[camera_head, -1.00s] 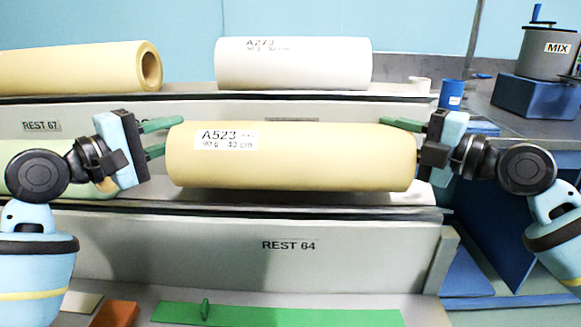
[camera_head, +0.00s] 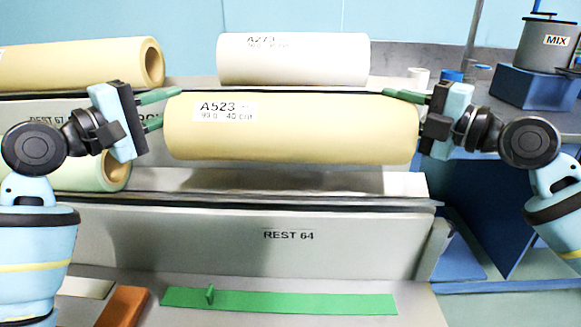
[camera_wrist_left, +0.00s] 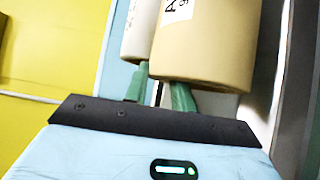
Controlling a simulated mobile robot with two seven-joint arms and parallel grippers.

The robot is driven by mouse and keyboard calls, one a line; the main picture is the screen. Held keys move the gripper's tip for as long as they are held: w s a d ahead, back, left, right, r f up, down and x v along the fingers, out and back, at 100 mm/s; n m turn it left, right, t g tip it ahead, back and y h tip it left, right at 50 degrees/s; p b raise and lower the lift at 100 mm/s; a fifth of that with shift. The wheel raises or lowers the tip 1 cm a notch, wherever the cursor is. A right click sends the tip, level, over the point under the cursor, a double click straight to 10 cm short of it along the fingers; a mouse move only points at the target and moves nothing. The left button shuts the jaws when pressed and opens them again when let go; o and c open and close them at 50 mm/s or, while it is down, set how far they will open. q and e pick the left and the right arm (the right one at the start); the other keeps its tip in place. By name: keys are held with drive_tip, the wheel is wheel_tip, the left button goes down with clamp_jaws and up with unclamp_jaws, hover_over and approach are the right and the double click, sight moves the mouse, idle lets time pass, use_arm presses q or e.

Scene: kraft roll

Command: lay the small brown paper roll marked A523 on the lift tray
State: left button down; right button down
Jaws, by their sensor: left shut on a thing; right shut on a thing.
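The brown paper roll marked A523 (camera_head: 290,135) is held level in the air between my two grippers, above the shelf labelled REST 64. My left gripper (camera_head: 158,110) is shut on its left end, with green fingers at that end. My right gripper (camera_head: 405,97) is shut on its right end; its lower finger is mostly hidden. In the left wrist view the roll (camera_wrist_left: 205,50) meets the green fingers (camera_wrist_left: 160,88). I cannot make out the lift tray for certain in these frames.
A white roll marked A273 (camera_head: 293,60) lies on the rest behind. A brown roll (camera_head: 80,65) lies at upper left, and a pale green roll (camera_head: 95,176) below it. A green strip with a peg (camera_head: 280,300) and an orange block (camera_head: 123,307) lie in front. A MIX pot (camera_head: 548,48) stands at right.

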sight(187, 151)
use_arm(q)
drive_tip(key=shift+s+d+r, duration=0.1)
drive_tip(key=shift+s+d, duration=0.05)
use_arm(e)
drive_tip(key=shift+r, duration=0.2)
